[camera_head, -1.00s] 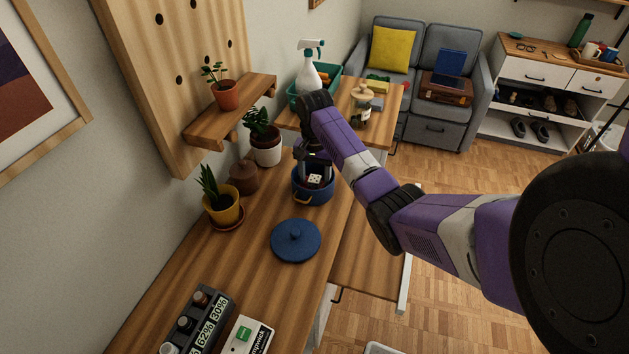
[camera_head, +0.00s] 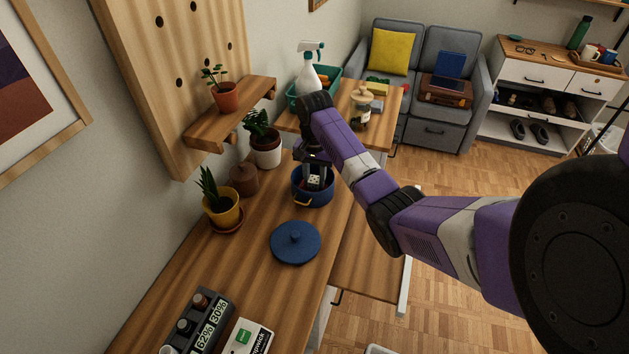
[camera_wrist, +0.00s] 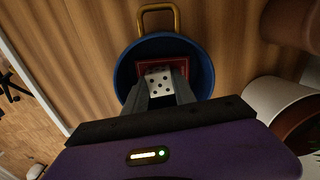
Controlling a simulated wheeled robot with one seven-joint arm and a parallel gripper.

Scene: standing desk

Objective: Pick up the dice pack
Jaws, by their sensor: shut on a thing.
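The dice pack shows in the wrist view as a white face with black pips (camera_wrist: 158,82) and a dark red part (camera_wrist: 188,66) behind it. In the head view, the dice pack (camera_head: 315,182) is a small white dotted patch at my gripper (camera_head: 317,178). It is inside or just over the open blue pot (camera_head: 313,202); its exact height is unclear. My gripper, also in the wrist view (camera_wrist: 161,90), points down into the pot and is shut on the dice pack. The fingers hide part of the pack.
The blue lid (camera_head: 295,242) lies on the desk in front of the pot. A yellow potted plant (camera_head: 222,208), a brown jar (camera_head: 244,178) and a white potted plant (camera_head: 266,150) stand to the left. A shelf (camera_head: 230,112) juts from the wall above.

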